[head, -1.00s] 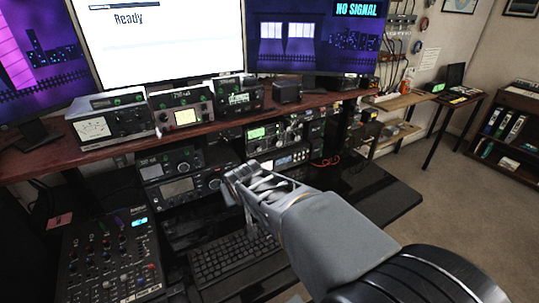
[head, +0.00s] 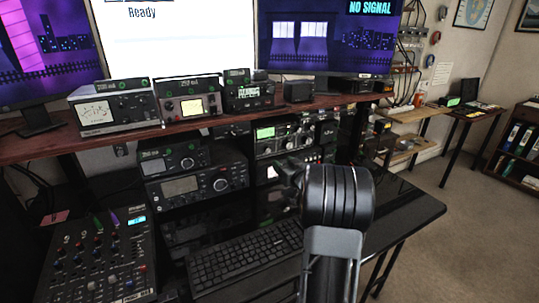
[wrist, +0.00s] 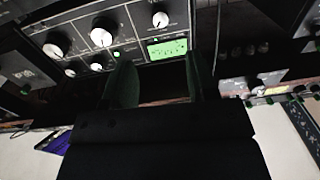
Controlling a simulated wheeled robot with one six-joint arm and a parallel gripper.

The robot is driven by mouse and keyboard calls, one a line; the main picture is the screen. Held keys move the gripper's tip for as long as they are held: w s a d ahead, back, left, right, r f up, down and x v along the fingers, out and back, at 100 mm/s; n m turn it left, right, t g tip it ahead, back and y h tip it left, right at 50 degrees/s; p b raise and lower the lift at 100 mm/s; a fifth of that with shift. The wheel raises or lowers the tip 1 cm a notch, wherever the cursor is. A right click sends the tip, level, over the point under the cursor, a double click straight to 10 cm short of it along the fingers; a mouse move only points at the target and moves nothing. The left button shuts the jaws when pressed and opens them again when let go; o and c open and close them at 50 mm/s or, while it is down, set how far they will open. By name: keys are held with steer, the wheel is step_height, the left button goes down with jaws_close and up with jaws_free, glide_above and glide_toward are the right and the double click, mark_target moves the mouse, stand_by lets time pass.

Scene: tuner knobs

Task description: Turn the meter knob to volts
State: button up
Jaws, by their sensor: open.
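In the wrist view my gripper (wrist: 160,64) is open, with its two dark fingers apart and nothing between them. Beyond the fingertips is a dark radio panel (wrist: 115,25) with several pale round knobs, among them one at the top (wrist: 160,19) and one at the left (wrist: 55,45). A lit green display (wrist: 167,49) lies just past the fingers. The picture looks upside down. I cannot tell which knob is the meter knob. In the head view the green-display radio (head: 265,133) sits under the shelf; my arm hides my gripper there.
An analog-meter box (head: 105,110) and other radios (head: 188,103) stand on the wooden shelf (head: 60,148). A keyboard (head: 245,253) and mixer (head: 100,255) lie below. The black desk's right part (head: 415,210) is clear.

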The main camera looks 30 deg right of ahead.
mark_target(268, 151)
steer(key=w, duration=0.7)
steer(key=w+d, duration=0.1)
steer(key=w, duration=0.2)
steer(key=shift+w, duration=0.25)
steer(key=c, duration=0.9)
